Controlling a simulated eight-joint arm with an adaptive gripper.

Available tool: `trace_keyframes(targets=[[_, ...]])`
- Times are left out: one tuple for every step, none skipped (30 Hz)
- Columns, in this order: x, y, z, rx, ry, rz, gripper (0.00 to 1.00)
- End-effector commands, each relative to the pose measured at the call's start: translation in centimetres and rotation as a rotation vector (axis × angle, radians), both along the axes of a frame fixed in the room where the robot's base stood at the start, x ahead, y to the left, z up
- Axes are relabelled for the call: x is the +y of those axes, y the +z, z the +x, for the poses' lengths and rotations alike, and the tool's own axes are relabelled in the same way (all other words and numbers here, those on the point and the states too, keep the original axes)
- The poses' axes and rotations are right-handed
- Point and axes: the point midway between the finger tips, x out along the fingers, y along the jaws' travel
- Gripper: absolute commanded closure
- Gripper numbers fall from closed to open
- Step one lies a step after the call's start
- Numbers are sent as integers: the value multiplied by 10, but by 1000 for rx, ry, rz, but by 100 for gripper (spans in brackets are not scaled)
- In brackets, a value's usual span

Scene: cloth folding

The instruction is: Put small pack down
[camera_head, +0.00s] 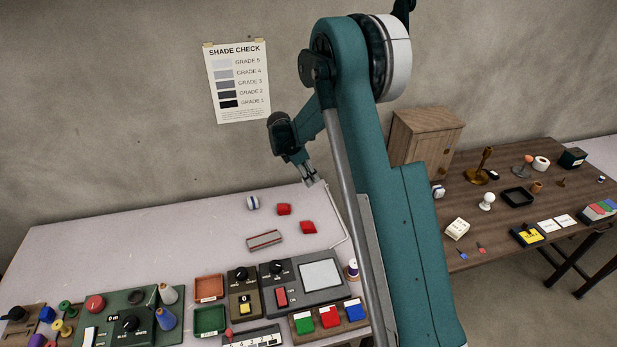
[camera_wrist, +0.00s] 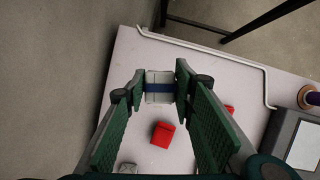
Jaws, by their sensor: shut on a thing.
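The small pack (camera_wrist: 160,87), whitish with a dark blue band across it, sits between my fingertips in the wrist view. My gripper (camera_wrist: 162,86) is shut on it, with one finger on each side. In the head view my gripper (camera_head: 314,181) points down near the table's far right corner. The pack cannot be made out clearly there. Pale tabletop (camera_wrist: 120,75) shows around the pack in the wrist view; I cannot tell whether the pack touches it.
Two red packs (camera_head: 283,209) (camera_head: 308,227) lie on the table close by. A white-and-blue item (camera_head: 253,202) and a grey striped block (camera_head: 265,240) lie to the left. A thin rail (camera_wrist: 205,48) runs along the table's edge. Control boxes (camera_head: 305,283) stand nearer the front.

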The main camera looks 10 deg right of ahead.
Motion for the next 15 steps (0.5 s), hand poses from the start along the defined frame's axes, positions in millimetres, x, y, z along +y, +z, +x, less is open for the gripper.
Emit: trace_keyframes(targets=[[0, 0, 0, 0, 0, 0, 86], [0, 0, 0, 0, 0, 0, 86], [0, 0, 0, 0, 0, 0, 86], [0, 0, 0, 0, 0, 0, 86], [0, 0, 0, 0, 0, 0, 86], [0, 0, 0, 0, 0, 0, 86], [0, 0, 0, 0, 0, 0, 86], [0, 0, 0, 0, 0, 0, 86], [0, 0, 0, 0, 0, 0, 86], [0, 0, 0, 0, 0, 0, 86], [0, 0, 0, 0, 0, 0, 86], [0, 0, 0, 0, 0, 0, 86], [-1, 0, 0, 0, -1, 0, 86], [-2, 0, 0, 0, -1, 0, 86], [-4, 0, -1, 0, -2, 0, 86]])
